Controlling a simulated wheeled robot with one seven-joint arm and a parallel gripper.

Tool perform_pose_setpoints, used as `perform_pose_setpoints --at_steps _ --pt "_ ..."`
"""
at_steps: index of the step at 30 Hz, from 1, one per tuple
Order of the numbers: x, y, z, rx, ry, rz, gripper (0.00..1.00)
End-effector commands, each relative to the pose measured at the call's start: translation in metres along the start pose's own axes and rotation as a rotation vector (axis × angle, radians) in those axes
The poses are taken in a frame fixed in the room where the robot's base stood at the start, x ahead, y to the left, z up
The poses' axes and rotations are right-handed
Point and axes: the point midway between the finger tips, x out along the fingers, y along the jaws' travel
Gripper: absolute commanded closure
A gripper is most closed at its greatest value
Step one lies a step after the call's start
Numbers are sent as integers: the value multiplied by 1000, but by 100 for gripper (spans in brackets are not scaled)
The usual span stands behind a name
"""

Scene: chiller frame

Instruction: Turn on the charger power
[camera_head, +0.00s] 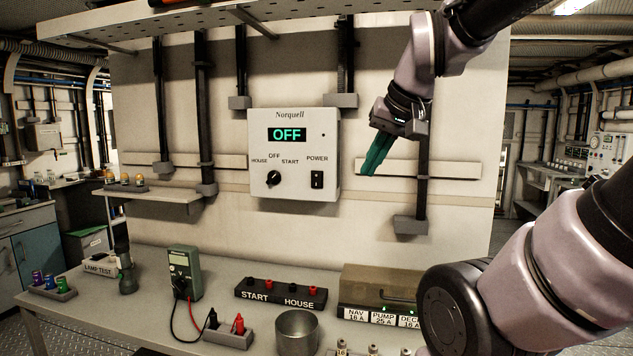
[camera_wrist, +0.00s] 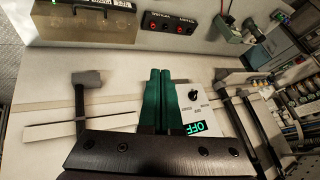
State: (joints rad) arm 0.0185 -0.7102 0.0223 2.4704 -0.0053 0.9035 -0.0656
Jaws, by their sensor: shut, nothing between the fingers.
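The charger is a white Norquell box (camera_head: 292,130) on the wall panel, and its display (camera_head: 286,134) reads OFF in green. Below the display are a black rotary knob (camera_head: 273,178) by the HOUSE, OFF and START labels and a black POWER rocker switch (camera_head: 317,180). My gripper (camera_head: 370,172) has green fingers, shut and empty. In the head view it is right of the box, apart from the switch in the picture. In the wrist view the shut fingers (camera_wrist: 159,72) point away beside the box (camera_wrist: 195,105); they hide part of it, and I cannot make out the switch there.
Below, the bench holds a green multimeter (camera_head: 184,273), a black START/HOUSE terminal block (camera_head: 281,294), a metal cup (camera_head: 297,331) and a breaker box (camera_head: 385,290). A wall bracket (camera_head: 410,225) hangs right of the charger. The space before the charger looks clear.

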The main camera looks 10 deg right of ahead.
Motion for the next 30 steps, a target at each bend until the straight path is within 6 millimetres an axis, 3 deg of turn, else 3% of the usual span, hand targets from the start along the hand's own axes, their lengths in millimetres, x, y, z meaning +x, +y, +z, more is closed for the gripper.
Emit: perform_pose_setpoints --at_steps 11,21,30 --pt "49 -30 -84 -519 -14 80 100" --pt "118 -54 -154 -1004 -40 70 100" --pt "158 -65 -188 -1252 -33 37 100"
